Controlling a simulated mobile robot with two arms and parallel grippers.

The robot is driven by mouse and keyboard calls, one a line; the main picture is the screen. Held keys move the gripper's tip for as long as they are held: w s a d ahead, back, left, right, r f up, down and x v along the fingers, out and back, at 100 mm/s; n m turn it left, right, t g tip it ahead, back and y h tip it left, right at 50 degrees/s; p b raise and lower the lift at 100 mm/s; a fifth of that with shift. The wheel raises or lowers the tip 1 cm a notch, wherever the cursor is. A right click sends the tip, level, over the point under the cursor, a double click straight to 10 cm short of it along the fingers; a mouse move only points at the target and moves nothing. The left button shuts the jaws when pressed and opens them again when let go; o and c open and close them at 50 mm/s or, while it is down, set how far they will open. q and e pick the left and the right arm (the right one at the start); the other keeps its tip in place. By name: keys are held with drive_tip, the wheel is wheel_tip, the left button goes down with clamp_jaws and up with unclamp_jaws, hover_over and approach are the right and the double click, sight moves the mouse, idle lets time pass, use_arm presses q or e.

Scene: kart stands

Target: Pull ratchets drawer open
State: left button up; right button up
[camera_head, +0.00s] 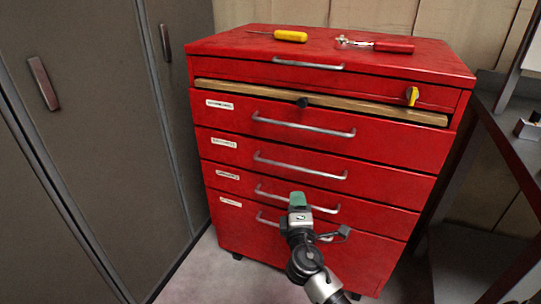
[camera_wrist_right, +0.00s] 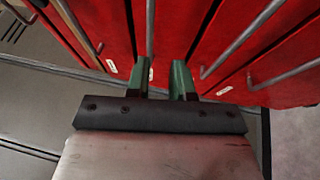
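The red tool cabinet (camera_head: 315,150) has several drawers with grey bar handles, such as the third labelled drawer's handle (camera_head: 270,195). Small white labels, such as the third one (camera_head: 227,176), sit at the drawers' left; their print is too small to read, so I cannot tell which is the ratchets drawer. The labelled drawers look shut. My right gripper (camera_head: 297,200) is in front of the lower drawers, overlapping the third handle in the head view. In the wrist view its green fingers (camera_wrist_right: 160,80) are apart, with a handle (camera_wrist_right: 150,30) beyond them. My left gripper is out of view.
A yellow-handled screwdriver (camera_head: 290,36) and a red-handled tool (camera_head: 392,47) lie on top of the cabinet. A grey locker (camera_head: 100,130) stands close at left. A dark shelf frame (camera_head: 505,140) stands at right. Some floor (camera_head: 215,280) is clear in front.

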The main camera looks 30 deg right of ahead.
sight(293, 167)
drive_tip(key=x, duration=0.3)
drive_tip(key=r+x, duration=0.1)
drive_tip(key=x, duration=0.7)
drive_tip(key=shift+r, duration=0.3)
drive_tip(key=shift+a, duration=0.1)
drive_tip(key=shift+c, duration=0.4)
clamp_jaws()
